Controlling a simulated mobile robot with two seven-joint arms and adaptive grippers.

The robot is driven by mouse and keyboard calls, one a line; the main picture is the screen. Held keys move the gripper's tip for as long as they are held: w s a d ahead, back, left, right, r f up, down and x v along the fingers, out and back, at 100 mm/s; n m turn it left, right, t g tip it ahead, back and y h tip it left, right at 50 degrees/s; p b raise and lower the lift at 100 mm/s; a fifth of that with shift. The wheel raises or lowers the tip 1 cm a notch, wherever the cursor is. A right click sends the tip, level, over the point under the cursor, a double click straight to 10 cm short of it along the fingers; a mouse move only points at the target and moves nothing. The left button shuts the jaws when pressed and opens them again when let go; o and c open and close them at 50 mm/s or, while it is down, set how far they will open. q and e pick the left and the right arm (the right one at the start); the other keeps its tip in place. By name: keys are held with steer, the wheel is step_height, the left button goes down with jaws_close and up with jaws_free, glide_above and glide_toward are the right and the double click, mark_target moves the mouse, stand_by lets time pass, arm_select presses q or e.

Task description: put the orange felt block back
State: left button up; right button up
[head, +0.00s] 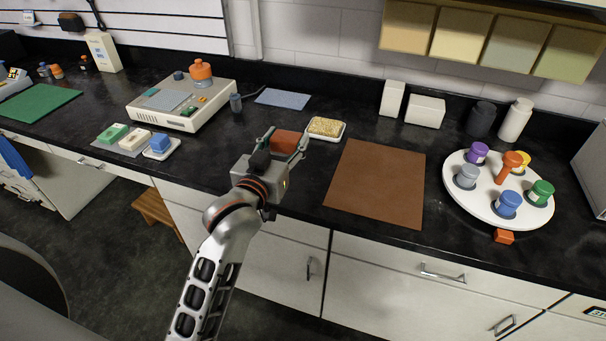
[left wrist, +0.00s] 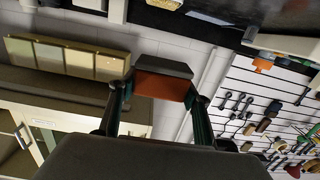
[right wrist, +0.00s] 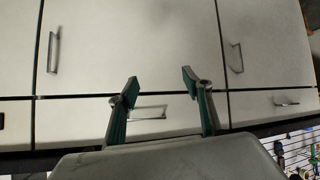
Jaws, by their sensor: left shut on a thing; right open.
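My left gripper (head: 285,146) is over the counter, shut on the orange felt block (head: 286,141). In the left wrist view the block (left wrist: 160,86) is held between the fingertips, with an orange face and a dark grey layer along one side. Its height above the counter is hard to judge. My right gripper (right wrist: 160,82) is open and empty, facing cabinet fronts.
A tray of tan material (head: 326,127) stands just right of the held block. A brown mat (head: 376,185) lies bare. A white instrument (head: 215,110) stands behind left.

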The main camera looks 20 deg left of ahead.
arm_select(q)
steer(key=w+d+r, duration=0.2)
steer(key=w+r, duration=0.4)
steer(key=w, duration=0.1)
steer(key=b, duration=0.3)
glide_above(305, 173)
step_height(305, 173, down, 14)
steer(key=shift+f, duration=0.25)
step_height(305, 173, down, 5)
steer(key=shift+r+b, duration=0.1)
steer(key=shift+b, duration=0.45)
arm_select(e)
steer(key=f, duration=0.1)
steer(key=a+f, duration=0.1)
steer(key=shift+w+f+y, duration=0.25)
steer(key=shift+f+y, duration=0.05)
steer(key=shift+w+r, duration=0.1)
arm_select(q)
steer(key=o, duration=0.9)
steer(key=shift+o, duration=0.2)
